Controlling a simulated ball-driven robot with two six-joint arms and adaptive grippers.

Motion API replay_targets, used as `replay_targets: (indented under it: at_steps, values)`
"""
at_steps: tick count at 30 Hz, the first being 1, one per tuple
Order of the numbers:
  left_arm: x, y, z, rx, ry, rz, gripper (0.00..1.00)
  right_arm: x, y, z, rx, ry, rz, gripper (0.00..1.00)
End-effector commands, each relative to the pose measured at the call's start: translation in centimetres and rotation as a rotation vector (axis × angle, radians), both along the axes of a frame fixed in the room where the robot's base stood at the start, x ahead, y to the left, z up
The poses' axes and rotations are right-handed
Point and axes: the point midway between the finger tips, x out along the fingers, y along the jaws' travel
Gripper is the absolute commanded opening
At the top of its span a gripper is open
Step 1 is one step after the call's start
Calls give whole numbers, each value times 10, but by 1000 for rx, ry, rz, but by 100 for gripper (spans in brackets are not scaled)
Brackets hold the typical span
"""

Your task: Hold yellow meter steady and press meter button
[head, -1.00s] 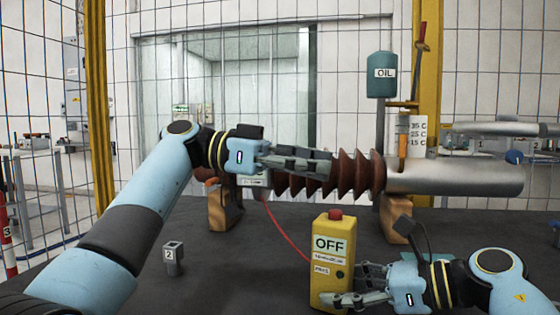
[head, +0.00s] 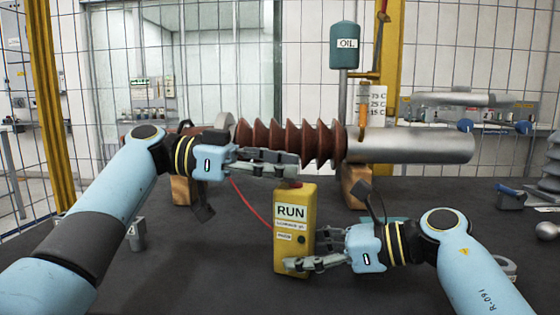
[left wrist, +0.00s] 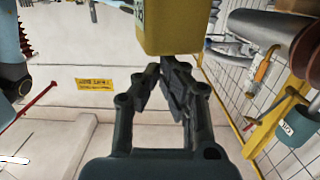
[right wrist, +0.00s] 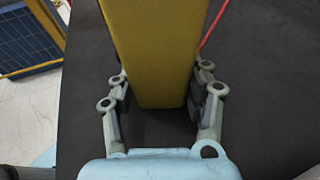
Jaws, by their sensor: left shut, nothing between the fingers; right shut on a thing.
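The yellow meter (head: 293,262) stands upright on the dark table, and its screen reads RUN. My right gripper (head: 298,252) is shut on its lower sides, and the right wrist view shows the yellow body (right wrist: 155,60) between the fingers. My left gripper (head: 292,166) is shut and empty, with its fingertips right over the meter's top. The red button (head: 289,185) is mostly hidden beneath those fingertips; I cannot tell whether they touch it. In the left wrist view the meter (left wrist: 178,28) is just past the closed fingertips (left wrist: 172,72).
The brown ribbed bushing (head: 290,140) with its silver cylinder (head: 415,146) lies behind on wooden supports (head: 357,184). A red lead (head: 250,203) runs to the meter. Loose metal parts (head: 510,197) lie at right.

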Motion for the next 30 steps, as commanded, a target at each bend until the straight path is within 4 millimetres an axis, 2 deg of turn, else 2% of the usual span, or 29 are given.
replay_targets:
  at_steps: [1,10,14,17,24,30]
  values:
    - [-1,0,-7,9,11,-1,0,-1,0,-1,2,2,2,31]
    - [-1,2,-5,13,15,0,0,-1,1,0,3,1,4,31]
    - [-1,4,12,11,10,0,0,-1,1,0,3,1,4,31]
    - [0,6,36,6,2,0,0,-1,1,0,2,1,3,31]
    - [1,62,44,7,5,5,0,-1,1,0,2,1,3,31]
    - [0,93,49,4,3,1,0,-1,1,0,1,1,2,31]
